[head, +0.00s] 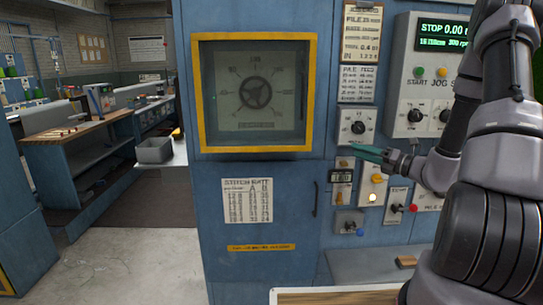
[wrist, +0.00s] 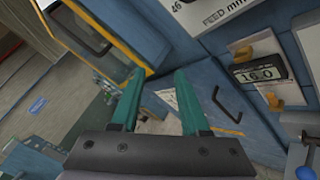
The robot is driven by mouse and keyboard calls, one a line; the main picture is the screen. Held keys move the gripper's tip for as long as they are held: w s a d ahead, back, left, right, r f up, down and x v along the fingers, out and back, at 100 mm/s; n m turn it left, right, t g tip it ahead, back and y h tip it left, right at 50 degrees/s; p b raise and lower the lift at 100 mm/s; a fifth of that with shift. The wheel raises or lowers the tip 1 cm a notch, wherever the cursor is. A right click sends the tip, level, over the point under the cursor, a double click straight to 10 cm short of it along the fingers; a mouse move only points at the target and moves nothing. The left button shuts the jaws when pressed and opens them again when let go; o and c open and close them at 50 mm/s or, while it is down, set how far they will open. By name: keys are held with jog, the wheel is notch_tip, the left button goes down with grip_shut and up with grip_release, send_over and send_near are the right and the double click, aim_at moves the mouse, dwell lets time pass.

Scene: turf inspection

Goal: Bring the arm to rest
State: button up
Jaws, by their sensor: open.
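My gripper (head: 366,152) is in the head view in front of the blue machine cabinet (head: 220,220), at the height just under the feed knob panel (head: 357,126). Its green fingers point left. In the wrist view my gripper (wrist: 157,84) shows two green fingers spread apart with nothing between them. I cannot tell how far the fingertips are from the panel face.
A yellow-framed dial window (head: 259,37) is left of my gripper. A small counter (head: 342,176), a lit switch box (head: 373,187) and a black handle (wrist: 227,103) are close by. A wooden block (head: 406,261) lies on a ledge below. Open floor (head: 125,255) is at left.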

jog(key=s+a+r+n+g+h, duration=0.1)
jog(key=s+a+r+n+g, duration=0.45)
jog(key=s+n, duration=0.35)
jog(key=s+a+r+n+g+h, duration=0.1)
jog(key=s+a+r+n+g, duration=0.5)
jog(key=n, duration=0.5)
jog(key=s+d+r+n+t+h, duration=0.5)
jog(key=s+d+r+n+h, duration=0.2)
jog(key=n, duration=0.6)
jog(key=s+r+h, duration=0.1)
jog(key=s+h, duration=0.1)
jog(key=s, duration=0.1)
jog(key=shift+s+r+t, duration=0.35)
jog(key=shift+r, duration=0.05)
